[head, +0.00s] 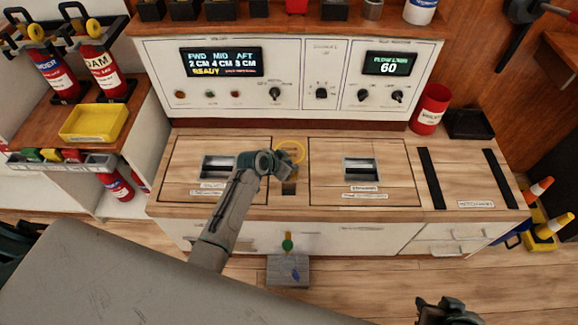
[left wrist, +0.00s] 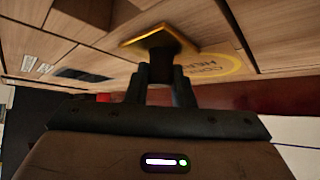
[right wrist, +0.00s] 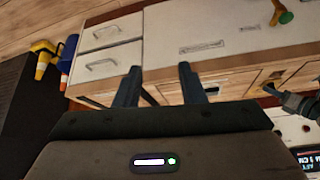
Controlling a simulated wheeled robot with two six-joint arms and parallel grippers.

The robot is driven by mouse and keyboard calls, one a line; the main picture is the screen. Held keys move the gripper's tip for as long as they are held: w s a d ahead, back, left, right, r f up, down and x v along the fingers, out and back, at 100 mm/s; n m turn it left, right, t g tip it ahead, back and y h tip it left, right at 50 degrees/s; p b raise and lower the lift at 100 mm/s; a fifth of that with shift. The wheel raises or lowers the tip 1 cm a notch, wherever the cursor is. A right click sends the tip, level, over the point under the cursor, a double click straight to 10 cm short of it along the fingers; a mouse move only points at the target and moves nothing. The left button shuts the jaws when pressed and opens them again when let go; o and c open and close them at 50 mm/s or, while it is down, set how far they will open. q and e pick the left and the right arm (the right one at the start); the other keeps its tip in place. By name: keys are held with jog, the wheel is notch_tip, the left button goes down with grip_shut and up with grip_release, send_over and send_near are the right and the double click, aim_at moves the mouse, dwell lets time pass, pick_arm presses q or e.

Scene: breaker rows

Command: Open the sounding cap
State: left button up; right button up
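The sounding cap is a dark grip on a gold plate (left wrist: 140,42), in the left wrist view. The plate shows in the right wrist view (right wrist: 268,75) too. My left gripper (head: 284,167) reaches over the bench between two hatches. In the left wrist view (left wrist: 160,75) its fingers stand close on both sides of the dark grip and appear shut on it. The finger contact is dark and hard to see. A yellow ring marking with lettering (left wrist: 217,67) lies beside the cap. My right gripper (right wrist: 160,80) is open and empty, low in front of the drawers.
The left hatch (head: 180,175) and right hatch (head: 325,190) flank the cap. A console (head: 290,95) with displays rises behind; its left one reads READY. A red container (head: 430,110) stands right; a yellow tray (head: 93,123) left.

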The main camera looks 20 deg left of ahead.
pick_arm(q)
jog(key=o, duration=0.4)
jog(key=shift+s, duration=0.1)
jog(key=p+v, duration=0.2)
jog(key=v, duration=0.8)
jog(key=shift+s+a+r, duration=0.1)
jog(key=shift+s+r, duration=0.1)
jog(key=shift+r, duration=0.05)
pick_arm(e)
jog(key=shift+s+d+r+g+h, duration=0.2)
jog(key=shift+s+d+r+g, duration=0.2)
jog(key=shift+r, duration=0.1)
jog(key=shift+s+d+r+g+h, duration=0.25)
jog(key=shift+d+r+g, duration=0.15)
jog(key=shift+r, duration=0.1)
